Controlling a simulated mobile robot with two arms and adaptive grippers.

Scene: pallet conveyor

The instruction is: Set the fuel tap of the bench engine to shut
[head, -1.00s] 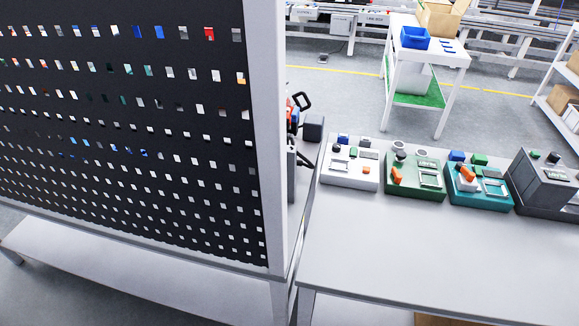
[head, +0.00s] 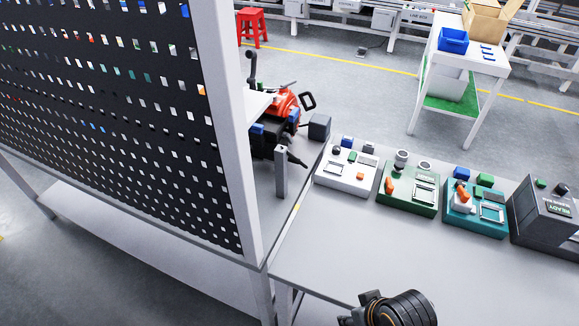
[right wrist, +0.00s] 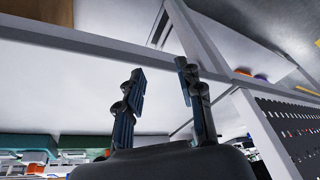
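The bench engine (head: 287,103), orange-red with black parts, stands on a bench in the head view, partly behind the pegboard's right post. Its fuel tap cannot be made out at this size. In the right wrist view my right gripper (right wrist: 160,72) has its two dark fingers spread apart with nothing between them. It points towards pale surfaces and frame posts, and the engine cannot be made out there. A dark ribbed part of my arm shows at the bottom of the head view, well short of the engine. My left gripper is not in view.
A black pegboard (head: 110,120) with a grey post (head: 225,130) stands left of the engine. A grey upright block (head: 282,172) is in front of it. Several control boxes, including a white one (head: 345,172) and a green one (head: 407,190), line the right table (head: 345,240). Its front is clear.

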